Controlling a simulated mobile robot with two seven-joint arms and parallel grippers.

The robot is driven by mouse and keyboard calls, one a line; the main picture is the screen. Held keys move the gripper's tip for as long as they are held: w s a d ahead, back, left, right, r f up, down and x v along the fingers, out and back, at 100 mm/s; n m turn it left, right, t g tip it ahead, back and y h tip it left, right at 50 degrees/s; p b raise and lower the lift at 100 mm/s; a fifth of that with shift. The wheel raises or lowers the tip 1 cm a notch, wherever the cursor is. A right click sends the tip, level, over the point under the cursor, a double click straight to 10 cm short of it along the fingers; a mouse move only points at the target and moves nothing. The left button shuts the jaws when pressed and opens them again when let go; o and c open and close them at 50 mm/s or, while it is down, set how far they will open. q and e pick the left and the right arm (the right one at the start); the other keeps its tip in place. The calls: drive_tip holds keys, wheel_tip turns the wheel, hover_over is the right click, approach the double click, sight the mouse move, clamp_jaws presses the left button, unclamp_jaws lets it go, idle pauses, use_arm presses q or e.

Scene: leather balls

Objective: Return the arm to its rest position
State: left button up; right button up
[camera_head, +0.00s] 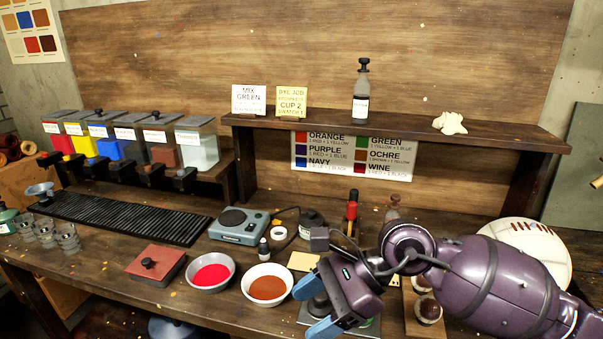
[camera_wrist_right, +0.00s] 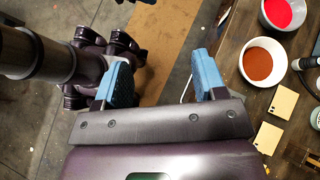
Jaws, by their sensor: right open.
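My right arm (camera_head: 480,285), purple and jointed, comes in from the right over the front of the workbench. Its right gripper (camera_head: 316,307) has blue fingertips and is near the bench's front edge, right of the bowl of brown powder (camera_head: 267,287). In the right wrist view the gripper (camera_wrist_right: 162,80) is open, with nothing between its fingers; floor shows below. My left gripper is in neither view. The arm hides part of the bench's right side.
A shelf (camera_head: 400,128) crosses the back. Open floor (camera_wrist_right: 165,40) lies in front of the bench.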

wheel_tip(320, 180, up, 8)
drive_tip(key=w+a+m+t+y, duration=0.1)
drive_tip(key=w+a+m+y, duration=0.15)
drive_tip(key=m+y, duration=0.55)
drive_tip(key=w+d+m+t, duration=0.4)
drive_tip(key=m+t, duration=0.4)
drive_tip(key=m, duration=0.3)
drive_tip(key=w+d+m+t, duration=0.4)
drive_tip(key=m+t, duration=0.3)
drive_tip(key=m, duration=0.4)
drive_tip(key=d+f+m+t+h, duration=0.2)
drive_tip(key=d+f+m+h, duration=0.35)
drive_tip(key=f+m, duration=0.3)
drive_tip(key=d+f+m+t+h, duration=0.2)
drive_tip(key=d+f+m+h, duration=0.4)
drive_tip(key=m, duration=0.4)
drive_tip(key=s+d+f+m+g+h, duration=0.3)
drive_tip(key=s+d+f+m, duration=0.1)
drive_tip(key=s+f, duration=0.6)
drive_tip(key=s+d+f+m+g+h, duration=0.3)
drive_tip(key=s+d+f+m+h, duration=0.1)
drive_tip(key=s+f, duration=0.6)
wheel_tip(320, 180, down, 3)
drive_tip(key=shift+s+d+r, duration=0.15)
drive_tip(key=shift+s+d, duration=0.05)
drive_tip(key=shift+d, duration=0.2)
